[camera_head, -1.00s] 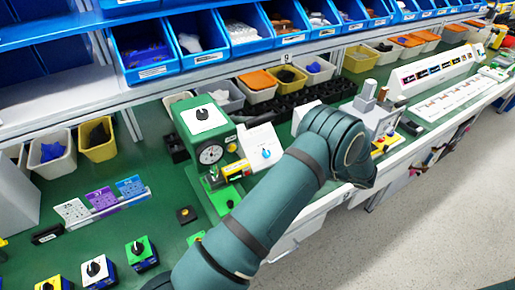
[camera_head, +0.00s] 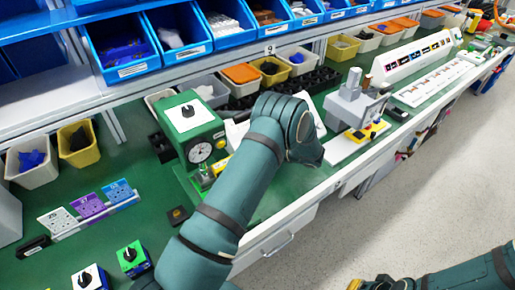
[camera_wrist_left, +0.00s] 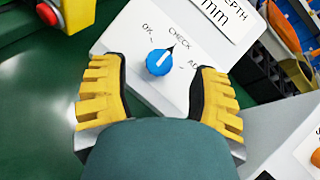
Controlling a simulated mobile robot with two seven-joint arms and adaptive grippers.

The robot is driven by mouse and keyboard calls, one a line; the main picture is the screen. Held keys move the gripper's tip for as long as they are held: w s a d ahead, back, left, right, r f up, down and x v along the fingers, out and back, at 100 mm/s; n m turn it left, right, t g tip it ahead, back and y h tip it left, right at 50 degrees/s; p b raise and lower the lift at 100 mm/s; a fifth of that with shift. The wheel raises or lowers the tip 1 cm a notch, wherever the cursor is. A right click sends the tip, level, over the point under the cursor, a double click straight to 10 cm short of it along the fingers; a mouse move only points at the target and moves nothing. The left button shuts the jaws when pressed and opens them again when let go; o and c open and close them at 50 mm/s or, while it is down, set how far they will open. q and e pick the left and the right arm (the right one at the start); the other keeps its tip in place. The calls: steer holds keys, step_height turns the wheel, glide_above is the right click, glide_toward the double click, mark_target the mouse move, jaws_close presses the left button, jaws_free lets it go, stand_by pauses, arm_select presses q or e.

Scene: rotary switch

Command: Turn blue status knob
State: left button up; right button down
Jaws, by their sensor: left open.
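The blue knob (camera_wrist_left: 158,62) is on a white panel (camera_wrist_left: 135,30) with the labels OK, CHECK and a partly hidden third one. A black pointer mark lies toward CHECK. My left gripper (camera_wrist_left: 160,98) is open, its yellow-padded fingers on either side of the knob; I see gaps between pads and knob. In the head view my left arm hides the knob and the left fingers; only an edge of the white panel (camera_head: 235,130) shows. My right gripper (camera_head: 380,284) is partly cut off at the bottom edge, and its jaw opening is unclear.
A green device with a dial (camera_head: 196,135) stands left of the panel. A grey machine on a white base (camera_head: 352,108) stands to its right. Several bins (camera_head: 120,48) line the shelf above. Other knob boxes (camera_head: 132,256) sit at the front left.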

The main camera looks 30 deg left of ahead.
arm_select(q)
steer(key=shift+x, duration=1.45)
jaws_close()
